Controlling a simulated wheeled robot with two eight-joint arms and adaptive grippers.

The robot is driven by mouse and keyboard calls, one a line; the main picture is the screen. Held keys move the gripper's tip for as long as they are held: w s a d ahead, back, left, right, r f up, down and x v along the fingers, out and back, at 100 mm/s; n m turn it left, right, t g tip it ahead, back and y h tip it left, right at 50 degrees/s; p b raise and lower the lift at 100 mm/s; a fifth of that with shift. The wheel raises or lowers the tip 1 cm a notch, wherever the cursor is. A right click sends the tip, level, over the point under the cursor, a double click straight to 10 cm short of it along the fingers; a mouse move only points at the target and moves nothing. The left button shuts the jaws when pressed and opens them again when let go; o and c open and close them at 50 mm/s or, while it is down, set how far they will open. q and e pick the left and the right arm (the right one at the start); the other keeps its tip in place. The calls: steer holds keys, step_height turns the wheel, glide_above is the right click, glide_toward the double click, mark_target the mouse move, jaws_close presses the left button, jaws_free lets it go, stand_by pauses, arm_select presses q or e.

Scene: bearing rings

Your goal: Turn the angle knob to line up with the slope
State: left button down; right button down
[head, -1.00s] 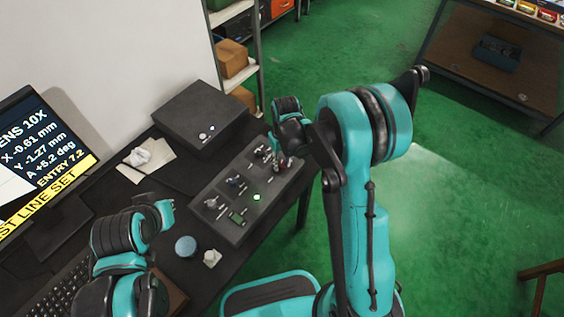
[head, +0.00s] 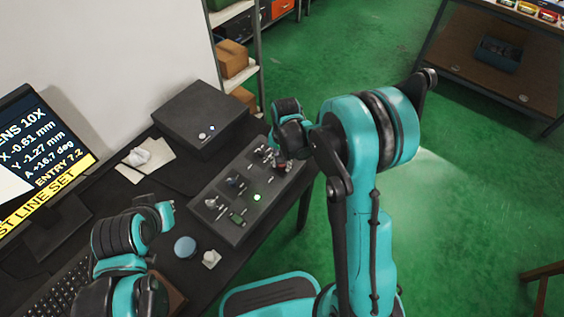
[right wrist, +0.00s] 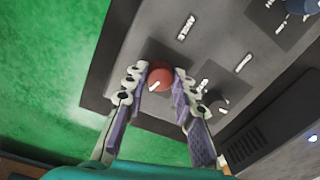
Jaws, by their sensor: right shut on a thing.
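The control panel (head: 232,222) lies on the dark desk with several knobs and labels. In the right wrist view a round red knob (right wrist: 160,75) with a white mark sits between the fingers of my right gripper (right wrist: 160,92), which is shut on it. In the head view my right gripper (head: 281,160) is at the panel's far right end and hides most of that knob. The monitor (head: 38,165) at the left reads A +16.7 deg, with a partly cut-off pale area. My left gripper (head: 165,214) is over the desk, away from the panel; its fingers are unclear.
A dark box (head: 200,118) stands behind the panel. A blue round object (head: 185,249) and a small pale object (head: 211,259) lie in front of it. A keyboard (head: 62,285) is at the lower left.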

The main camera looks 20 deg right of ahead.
mark_target(283, 165)
steer(key=shift+m, duration=0.4)
steer(key=c, duration=1.2)
jaws_free()
steer(key=r, duration=1.2)
steer(key=shift+s+d, duration=0.15)
steer(key=shift+d, duration=0.05)
